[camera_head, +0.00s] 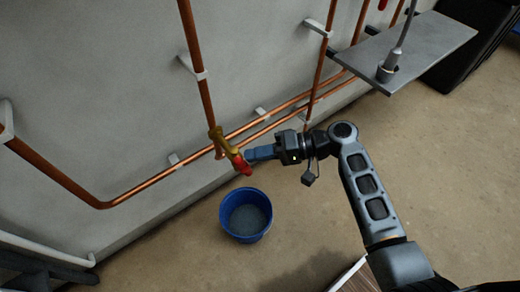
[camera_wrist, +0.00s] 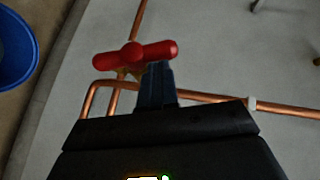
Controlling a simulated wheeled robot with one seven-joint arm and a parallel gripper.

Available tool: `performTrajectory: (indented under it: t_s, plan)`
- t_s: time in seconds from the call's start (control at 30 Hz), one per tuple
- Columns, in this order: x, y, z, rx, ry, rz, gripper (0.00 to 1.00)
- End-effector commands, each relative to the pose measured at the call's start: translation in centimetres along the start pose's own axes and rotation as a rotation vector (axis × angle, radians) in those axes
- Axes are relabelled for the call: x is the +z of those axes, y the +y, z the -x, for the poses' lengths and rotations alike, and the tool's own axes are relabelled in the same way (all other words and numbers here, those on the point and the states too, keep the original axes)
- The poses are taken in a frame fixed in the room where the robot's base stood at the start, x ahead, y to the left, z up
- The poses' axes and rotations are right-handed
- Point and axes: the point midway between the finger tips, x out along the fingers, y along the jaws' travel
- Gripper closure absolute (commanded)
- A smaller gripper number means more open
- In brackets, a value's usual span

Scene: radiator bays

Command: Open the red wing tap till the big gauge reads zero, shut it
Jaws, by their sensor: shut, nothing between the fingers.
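The red wing tap (camera_head: 241,164) sits on a brass fitting (camera_head: 219,141) at the foot of a vertical copper pipe. In the wrist view the tap's red wings (camera_wrist: 135,54) lie nearly level across the picture, right end slightly higher. My gripper (camera_head: 250,154) is shut and empty, its blue-grey fingers pointing left at the tap. In the wrist view the fingertips (camera_wrist: 160,66) are at the tap's right wing, just below it; I cannot tell whether they touch. No gauge shows in either view.
A blue bucket (camera_head: 246,215) stands on the floor below the tap; its edge also shows in the wrist view (camera_wrist: 14,52). Copper pipes (camera_head: 152,183) run along the wall. A grey shelf (camera_head: 428,47) juts out at upper right. The floor around the bucket is clear.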

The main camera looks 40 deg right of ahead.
Motion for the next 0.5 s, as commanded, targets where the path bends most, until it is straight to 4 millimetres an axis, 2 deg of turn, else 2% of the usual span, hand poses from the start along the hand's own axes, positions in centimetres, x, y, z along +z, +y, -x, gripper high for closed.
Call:
performTrajectory:
  t_s: [0.5]
  plan:
    - [0.09, -0.37, -0.10, 0.045, 0.000, 0.030, 1.00]
